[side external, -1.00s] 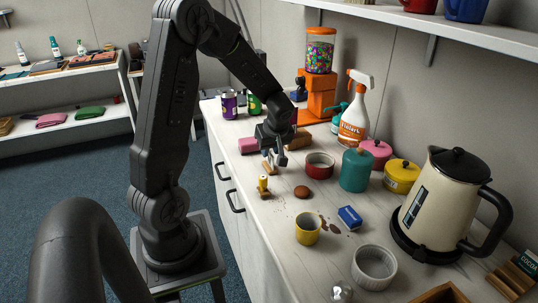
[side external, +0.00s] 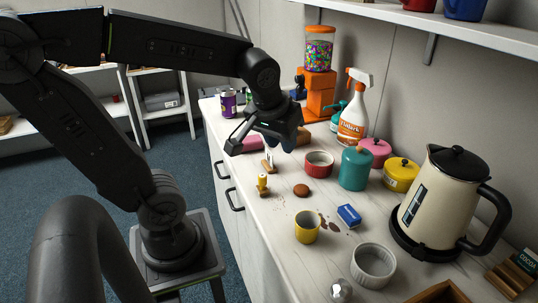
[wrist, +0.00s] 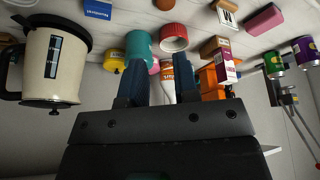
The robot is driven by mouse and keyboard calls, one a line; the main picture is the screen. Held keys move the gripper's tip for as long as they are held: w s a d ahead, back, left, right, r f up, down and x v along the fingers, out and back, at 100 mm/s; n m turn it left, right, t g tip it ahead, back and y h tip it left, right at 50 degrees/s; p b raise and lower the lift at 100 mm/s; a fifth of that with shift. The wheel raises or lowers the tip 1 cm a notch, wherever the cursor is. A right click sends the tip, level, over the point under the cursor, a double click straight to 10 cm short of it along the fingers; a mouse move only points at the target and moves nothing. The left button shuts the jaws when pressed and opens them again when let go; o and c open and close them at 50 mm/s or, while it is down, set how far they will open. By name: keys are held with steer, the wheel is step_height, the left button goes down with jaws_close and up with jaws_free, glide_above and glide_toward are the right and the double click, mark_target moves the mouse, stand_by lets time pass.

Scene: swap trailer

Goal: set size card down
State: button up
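A small white size card (side external: 266,168) stands by a wooden block on the counter. In the wrist view the card (wrist: 227,16) shows a dark mark that I cannot read, and it stands apart from my fingers.
A yellow cup (side external: 307,227), blue box (side external: 348,216) and kettle (side external: 440,205) are nearer the camera. A spray bottle (side external: 353,122) stands behind.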

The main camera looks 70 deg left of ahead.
steer(key=s+d+r+m+t+h, duration=0.1)
steer(key=s+d+m+h, duration=0.1)
steer(key=s+d+m, duration=0.3)
steer(key=shift+s+d+m+t, duration=0.25)
steer(key=shift+d+m+t, duration=0.15)
steer(key=shift+d+m, duration=0.4)
